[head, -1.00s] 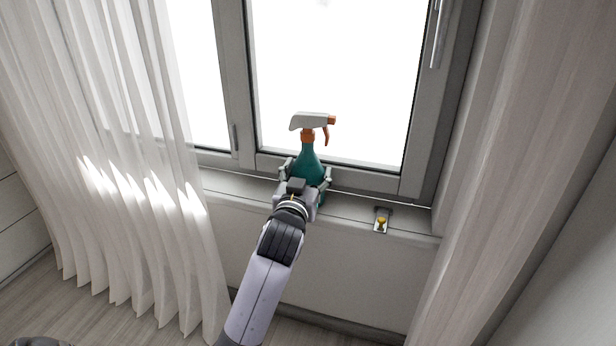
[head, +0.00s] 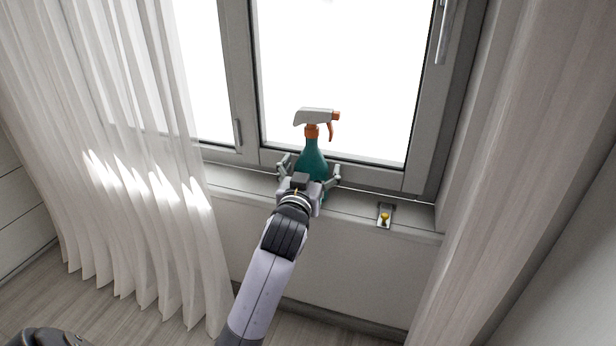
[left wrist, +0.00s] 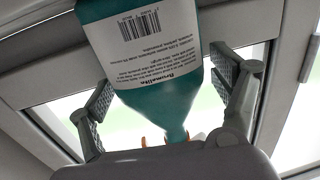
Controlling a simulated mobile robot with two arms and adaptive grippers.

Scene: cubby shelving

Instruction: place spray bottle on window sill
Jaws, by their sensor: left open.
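The spray bottle (head: 312,158) is teal with an orange collar and trigger and a white head. It stands upright on the window sill (head: 350,208), close to the window frame. In the left wrist view the bottle (left wrist: 150,60) appears upside down, with its white label showing. My left gripper (head: 309,170) is open, its fingers on both sides of the bottle; gaps show between the finger pads and the bottle in the left wrist view (left wrist: 165,90). The bottle's base is hidden behind my gripper. My right gripper is not in view.
A small object with a yellow knob (head: 385,216) sits on the sill to the right. A sheer curtain (head: 130,180) hangs at the left and another curtain (head: 500,150) at the right. The sill between the bottle and the yellow-knobbed object is clear.

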